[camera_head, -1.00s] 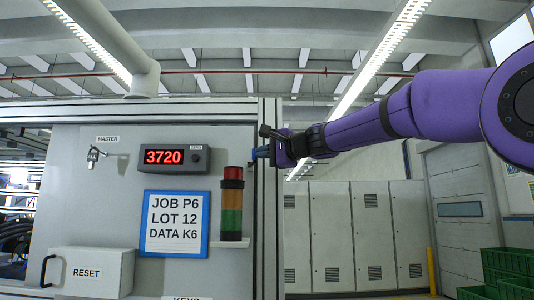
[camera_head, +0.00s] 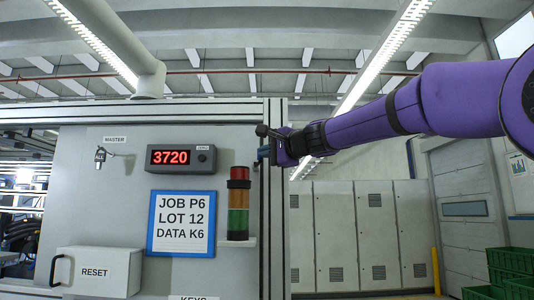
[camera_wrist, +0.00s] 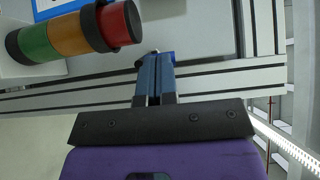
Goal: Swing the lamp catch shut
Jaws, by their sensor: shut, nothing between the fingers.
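The signal lamp (camera_head: 239,205) stands upright on a small white shelf on the panel, with red, amber and green bands. A dark ring sits between its red and amber parts. In the wrist view the lamp (camera_wrist: 80,35) lies sideways at upper left, with a black ring around its red end. My gripper (camera_head: 263,155) is to the upper right of the lamp, in front of the panel's frame post. Its blue fingers (camera_wrist: 155,60) are together and empty, just beyond the lamp's red end and apart from it in the wrist view.
The panel (camera_head: 110,215) also carries a red 3720 display (camera_head: 182,158), a blue-framed job card (camera_head: 181,223), a MASTER key switch (camera_head: 100,157) and a RESET box (camera_head: 97,270). A metal frame post (camera_head: 275,215) edges the panel. Grey cabinets (camera_head: 358,235) stand far behind.

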